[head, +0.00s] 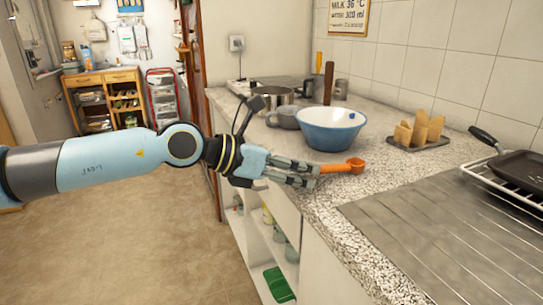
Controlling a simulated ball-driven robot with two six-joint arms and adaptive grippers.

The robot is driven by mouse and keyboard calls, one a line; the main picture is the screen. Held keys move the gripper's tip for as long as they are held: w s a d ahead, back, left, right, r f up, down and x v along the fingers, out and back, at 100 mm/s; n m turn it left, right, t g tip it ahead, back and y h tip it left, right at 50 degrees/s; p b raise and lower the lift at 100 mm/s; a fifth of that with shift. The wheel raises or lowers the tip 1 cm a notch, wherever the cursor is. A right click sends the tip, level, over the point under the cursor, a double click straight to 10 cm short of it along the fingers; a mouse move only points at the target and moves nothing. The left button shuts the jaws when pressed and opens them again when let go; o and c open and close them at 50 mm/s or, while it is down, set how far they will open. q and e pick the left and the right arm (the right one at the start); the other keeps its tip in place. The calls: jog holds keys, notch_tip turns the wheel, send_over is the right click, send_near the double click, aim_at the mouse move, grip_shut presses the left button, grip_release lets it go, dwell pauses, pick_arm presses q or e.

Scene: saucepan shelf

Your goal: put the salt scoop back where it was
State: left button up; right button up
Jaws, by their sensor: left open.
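The orange salt scoop (344,167) is at the near edge of the speckled counter, its small bowl to the right and its handle toward my left gripper. My left gripper (314,174) reaches in from the left with its fingers open, the tips at the handle end of the scoop. I cannot tell whether the fingers touch the handle, or whether the scoop rests on the counter. My right gripper is not in view.
A rack of wooden pieces (419,134) stands right.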

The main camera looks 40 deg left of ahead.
pick_arm(q)
jog(key=w+r+p+v, duration=0.1)
jog(key=p+v, duration=0.4)
jog(key=v, duration=0.3)
jog(key=s+a+f+n+t+y, duration=0.1)
jog(key=a+f+n+y, duration=0.2)
jog(key=a+f+n, duration=0.3)
jog(key=s+a+f+n+y, duration=0.1)
jog(key=a+f+n+y, duration=0.2)
jog(key=a, duration=0.4)
jog(key=s+a+f+n+g+y, duration=0.2)
jog(key=s+a+f+n, duration=0.2)
jog(key=f+n, duration=0.3)
jog(key=s+a+f+n+g+y, duration=0.1)
jog(key=s+a+f+n, duration=0.35)
jog(key=f, duration=0.35)
jog(key=s+d+f+n+g+y, duration=0.1)
jog(key=s+d+f+n+g, duration=0.3)
jog(key=s+f+n, duration=0.65)
jog(key=s+d+f+n+g+h, duration=0.1)
jog(key=s+d+f+n+g, duration=0.1)
jog(key=s+d+f+n, duration=0.2)
jog(key=s+d+f+n+g+h, duration=0.2)
jog(key=s+d+f, duration=0.9)
jog(key=d, duration=0.7)
jog(key=shift+s+f+n+g+p, duration=0.35)
jog(key=shift+s+n+g, duration=0.25)
jog(key=shift+s+n, duration=0.4)
